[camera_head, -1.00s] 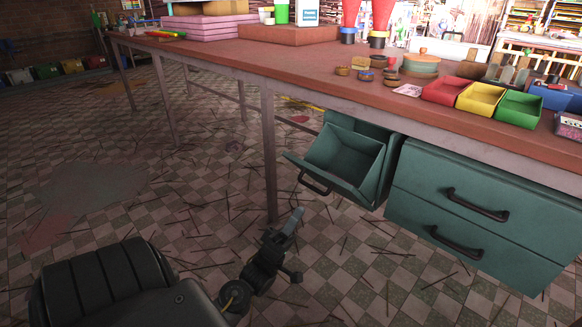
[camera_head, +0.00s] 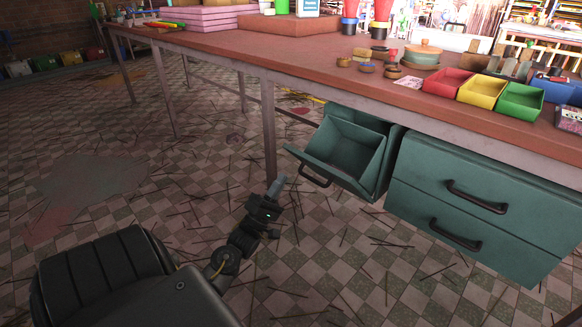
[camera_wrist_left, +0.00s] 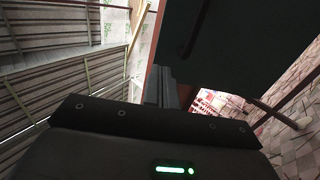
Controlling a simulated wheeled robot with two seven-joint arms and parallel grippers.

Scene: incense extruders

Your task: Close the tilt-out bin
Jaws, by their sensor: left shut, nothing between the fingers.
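The tilt-out bin (camera_head: 341,157) is a teal box under the workbench, tilted outward and open at the top. Its black handle (camera_head: 314,180) is on its front panel at the lower left. My left gripper (camera_head: 278,184) is shut and empty, to the left of the handle and slightly apart from it in the head view. In the left wrist view the shut fingers (camera_wrist_left: 161,88) point toward a dark panel (camera_wrist_left: 235,50), likely the bin front, with a dark handle shape on it. My right gripper is not in view.
A teal drawer cabinet (camera_head: 487,205) with two black handles hangs right of the bin. The bench leg (camera_head: 269,130) stands just behind my left gripper. The bench top (camera_head: 300,48) holds red, yellow and green trays. The tiled floor is strewn with thin sticks.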

